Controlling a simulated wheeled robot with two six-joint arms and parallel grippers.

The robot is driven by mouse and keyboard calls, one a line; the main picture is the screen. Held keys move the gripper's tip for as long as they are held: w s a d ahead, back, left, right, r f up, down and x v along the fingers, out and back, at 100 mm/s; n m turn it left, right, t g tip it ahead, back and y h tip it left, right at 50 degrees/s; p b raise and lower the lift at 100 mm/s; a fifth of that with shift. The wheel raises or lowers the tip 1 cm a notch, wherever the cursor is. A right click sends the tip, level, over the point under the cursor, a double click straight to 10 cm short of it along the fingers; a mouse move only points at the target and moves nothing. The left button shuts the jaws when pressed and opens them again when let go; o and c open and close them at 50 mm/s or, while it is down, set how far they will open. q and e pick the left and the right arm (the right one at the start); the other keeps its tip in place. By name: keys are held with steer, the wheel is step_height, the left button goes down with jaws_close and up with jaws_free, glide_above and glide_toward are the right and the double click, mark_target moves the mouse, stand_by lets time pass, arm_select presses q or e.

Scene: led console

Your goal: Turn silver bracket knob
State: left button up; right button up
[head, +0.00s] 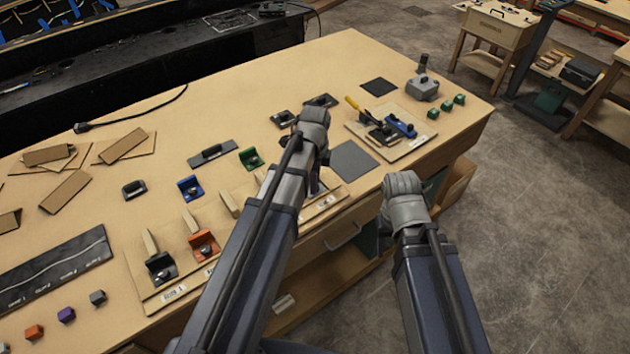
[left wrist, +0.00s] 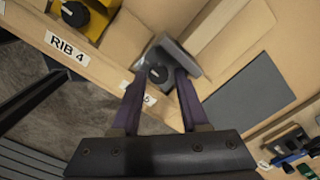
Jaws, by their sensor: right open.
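The silver bracket (left wrist: 181,58) sits on the wooden board in the left wrist view, with a black knob (left wrist: 157,73) on its face. My left gripper (left wrist: 160,76) has its two fingers apart, one on each side of the knob; I cannot tell whether they touch it. In the head view the left gripper (head: 316,184) is mostly hidden behind its own wrist, and the silver bracket is hidden there too. My right gripper (head: 383,238) is open, mostly hidden by its wrist, off the table's front edge.
A yellow bracket with a black knob (left wrist: 75,14) stands beside it, above the RIB 4 label (left wrist: 66,48). A dark grey mat (head: 353,158) lies to the right. Orange bracket (head: 203,245) and blue bracket (head: 190,187) are further left. A board with clamps (head: 390,130) stands behind.

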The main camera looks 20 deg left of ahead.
arm_select(q)
step_height(320, 180, up, 8)
steer(key=p, duration=0.7)
steer(key=shift+p, duration=0.4)
steer(key=shift+s+f, duration=0.1)
steer(key=shift+f, duration=0.1)
steer(key=s+d+f+n+b, duration=0.4)
steer(key=s+d+n, duration=0.1)
steer(key=s+n, duration=0.1)
steer(key=s+d+f+n+y+b, duration=0.1)
steer(key=s+d+f+n+b, duration=0.3)
steer(key=s, duration=0.5)
steer(key=d+n, duration=0.2)
steer(key=n, duration=0.1)
steer(key=shift+s+d, duration=0.25)
steer(key=shift+d, duration=0.05)
